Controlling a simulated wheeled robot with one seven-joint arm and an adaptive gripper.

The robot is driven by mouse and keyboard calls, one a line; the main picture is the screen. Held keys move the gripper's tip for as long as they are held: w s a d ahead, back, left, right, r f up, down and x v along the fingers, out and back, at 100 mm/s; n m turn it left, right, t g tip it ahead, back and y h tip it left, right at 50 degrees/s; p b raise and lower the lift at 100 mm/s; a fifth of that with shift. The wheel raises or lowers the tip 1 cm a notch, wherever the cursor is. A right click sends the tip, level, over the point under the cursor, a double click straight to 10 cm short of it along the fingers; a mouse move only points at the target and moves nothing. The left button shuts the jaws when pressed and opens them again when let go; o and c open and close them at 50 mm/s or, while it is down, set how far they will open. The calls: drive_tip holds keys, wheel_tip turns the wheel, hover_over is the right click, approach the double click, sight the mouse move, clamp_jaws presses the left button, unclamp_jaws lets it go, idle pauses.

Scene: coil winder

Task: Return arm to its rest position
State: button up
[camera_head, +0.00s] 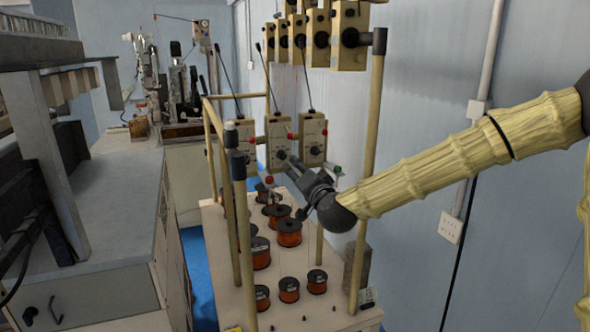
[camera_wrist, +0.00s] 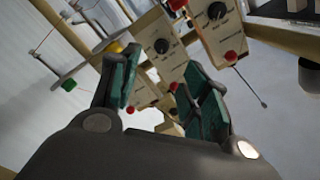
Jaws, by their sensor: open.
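My arm reaches in from the right in the head view, in a pale yellow ribbed cover. My gripper (camera_head: 283,157) is over the coil winder stand, in front of the lower row of tension boxes (camera_head: 312,138). In the wrist view my gripper (camera_wrist: 160,85) shows two green-padded fingers spread apart with nothing between them. Tension boxes with black dials (camera_wrist: 216,28) and red knobs stand beyond the fingers. I cannot tell whether the fingers touch any box.
Several copper wire spools (camera_head: 289,232) stand on the wooden base (camera_head: 330,322) below my gripper. Wooden posts (camera_head: 368,170) frame the stand. A grey workbench (camera_head: 110,215) is at left. A blue wall (camera_head: 420,70) with a socket (camera_head: 450,227) is behind my arm.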

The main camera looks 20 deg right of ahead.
drive_tip(key=shift+s, duration=0.2)
idle(0.3)
drive_tip(key=s+a+f+n+g+y+b, duration=0.1)
drive_tip(key=s+a+f+n+g, duration=0.15)
drive_tip(key=f, duration=0.95)
drive_tip(key=s+a+f+n+g+y+b, duration=0.1)
drive_tip(key=s+a+f+g, duration=0.15)
drive_tip(key=f, duration=0.85)
drive_tip(key=s+a+f+n+g+b, duration=0.1)
drive_tip(key=s+a+f+g, duration=0.1)
drive_tip(key=s+f, duration=0.65)
drive_tip(key=s+a+f+n+g+b, duration=0.15)
drive_tip(key=s+f, duration=0.35)
drive_tip(key=f, duration=0.7)
drive_tip(key=s+d+f+n+g+h+b, duration=0.1)
drive_tip(key=s+f+g, duration=0.2)
drive_tip(key=s+f, duration=0.4)
drive_tip(key=s+d+f+n+g, duration=0.1)
drive_tip(key=s+f+g, duration=0.2)
drive_tip(key=s+f, duration=0.4)
drive_tip(key=s+d+f+n+g+h+b, duration=0.1)
drive_tip(key=s+f+g, duration=0.2)
drive_tip(key=s, duration=1.6)
wheel_tip(320, 180, down, 4)
drive_tip(key=shift+d+f+h+b, duration=0.15)
drive_tip(key=shift+d+h+b, duration=0.15)
